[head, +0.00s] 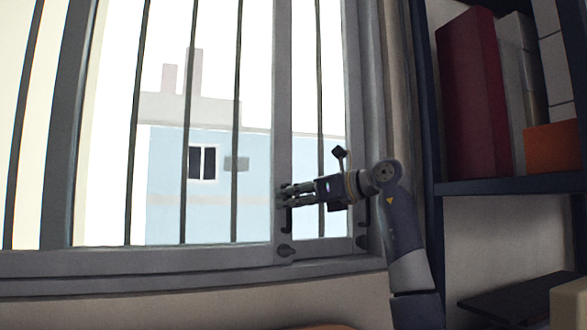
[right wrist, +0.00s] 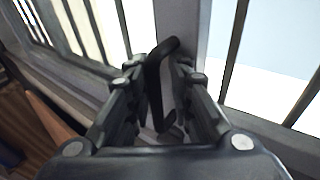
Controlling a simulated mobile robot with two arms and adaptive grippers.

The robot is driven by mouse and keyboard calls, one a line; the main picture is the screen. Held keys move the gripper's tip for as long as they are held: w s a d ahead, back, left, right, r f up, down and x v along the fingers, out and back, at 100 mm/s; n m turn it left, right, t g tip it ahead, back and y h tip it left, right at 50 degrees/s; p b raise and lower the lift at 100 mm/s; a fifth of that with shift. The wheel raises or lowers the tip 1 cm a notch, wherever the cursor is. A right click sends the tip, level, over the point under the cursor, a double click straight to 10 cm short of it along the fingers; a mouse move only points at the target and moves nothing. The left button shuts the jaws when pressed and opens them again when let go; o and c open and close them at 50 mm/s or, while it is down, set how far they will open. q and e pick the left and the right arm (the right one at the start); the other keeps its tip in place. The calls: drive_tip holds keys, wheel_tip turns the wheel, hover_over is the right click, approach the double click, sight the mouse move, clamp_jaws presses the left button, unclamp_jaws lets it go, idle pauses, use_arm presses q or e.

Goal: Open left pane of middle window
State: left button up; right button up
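The window (head: 262,130) has grey frames and dark vertical bars. A dark handle (head: 289,222) sits low on the upright stile between its wide pane and the narrow pane at right. My right gripper (head: 284,196) reaches in from the right and is at this handle. In the right wrist view the bent black handle (right wrist: 155,90) stands between the two fingers of my right gripper (right wrist: 159,72). A gap shows between the handle and the right finger, so the fingers look open around it. My left gripper is not in view.
A second dark handle (head: 362,215) is on the frame to the right, behind my arm. A dark shelf (head: 510,186) with a red book (head: 473,95) and an orange box (head: 552,146) stands close at right. The sill (head: 130,262) is clear.

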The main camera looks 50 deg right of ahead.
sight(279, 165)
drive_tip(key=shift+t, duration=0.9)
drive_tip(key=r, duration=0.8)
drive_tip(key=shift+s+d, duration=0.1)
drive_tip(key=shift+d, duration=0.25)
drive_tip(key=f+g, duration=0.1)
drive_tip(key=f, duration=0.1)
drive_tip(key=a+f+g, duration=0.1)
drive_tip(key=f, duration=0.1)
drive_tip(key=f+g, duration=0.1)
drive_tip(key=f, duration=0.1)
drive_tip(key=shift+s+a+f+n+y, duration=0.1)
drive_tip(key=shift+a+f+n+y, duration=0.1)
drive_tip(key=shift+f+n+y, duration=0.1)
drive_tip(key=s+p, duration=0.1)
drive_tip(key=s, duration=1.2)
drive_tip(key=shift+a+f, duration=0.15)
drive_tip(key=shift+a, duration=0.05)
